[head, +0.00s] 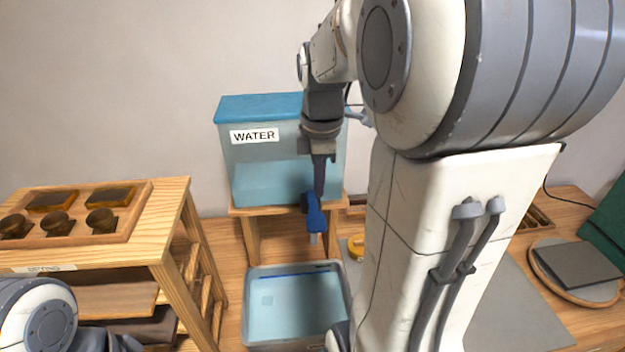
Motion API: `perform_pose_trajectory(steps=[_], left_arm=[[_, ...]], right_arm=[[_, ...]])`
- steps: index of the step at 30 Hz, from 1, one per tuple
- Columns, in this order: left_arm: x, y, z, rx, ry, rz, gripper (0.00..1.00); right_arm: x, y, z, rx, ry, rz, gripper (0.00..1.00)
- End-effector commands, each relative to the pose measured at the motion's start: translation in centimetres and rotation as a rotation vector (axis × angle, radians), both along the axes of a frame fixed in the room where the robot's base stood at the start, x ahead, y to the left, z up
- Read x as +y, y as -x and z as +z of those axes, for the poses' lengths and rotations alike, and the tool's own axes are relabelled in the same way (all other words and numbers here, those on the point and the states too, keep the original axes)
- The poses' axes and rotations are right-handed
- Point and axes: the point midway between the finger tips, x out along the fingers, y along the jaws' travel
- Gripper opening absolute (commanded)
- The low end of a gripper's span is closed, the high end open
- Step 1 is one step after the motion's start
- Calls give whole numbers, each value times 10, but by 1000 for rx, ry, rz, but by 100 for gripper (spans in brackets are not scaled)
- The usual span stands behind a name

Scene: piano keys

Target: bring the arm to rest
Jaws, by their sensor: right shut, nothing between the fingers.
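My right arm comes in from the right and fills much of the head view. Its gripper (319,188) points down, with its narrow dark fingers shut and nothing held. The fingertips overlap the blue tap (315,215) in the picture; I cannot tell whether they touch it. The tap is on the front of a clear water tank (262,180) with a blue lid and a "WATER" label. Part of my left arm shows at the lower left; its gripper is not in view. No piano keys show.
A clear basin (252,320) with bluish water stands below the tap. A wooden rack (172,245) with dark round pieces on top stands at the left. A round board (548,278) with a dark slab lies at the right. My right arm hides the middle right.

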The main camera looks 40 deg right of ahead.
Motion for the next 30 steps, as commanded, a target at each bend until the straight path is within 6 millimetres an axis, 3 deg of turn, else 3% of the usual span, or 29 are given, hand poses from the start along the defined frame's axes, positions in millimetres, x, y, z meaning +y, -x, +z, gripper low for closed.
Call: perform_pose_trajectory(steps=[12, 16, 20, 23, 27, 30], left_arm=[[0, 0, 0, 0, 0, 0, 0], [0, 0, -7, 0, 0, 0, 0], [0, 0, -23, 0, 0, 1, 0], [0, 0, -37, 0, 0, 2, 0], [0, 0, -56, 0, 0, 3, 0], [0, 0, -69, 0, 0, 4, 0]], right_arm=[[0, 0, -1, -1, 1, 0, 0], [20, -3, -11, -4, -12, -9, 0], [77, -4, -37, -5, -48, -48, 0], [134, 8, -64, 2, -85, -100, 0], [202, 42, -100, 27, -129, -186, 0], [238, 74, -124, 51, -149, -247, 0]])
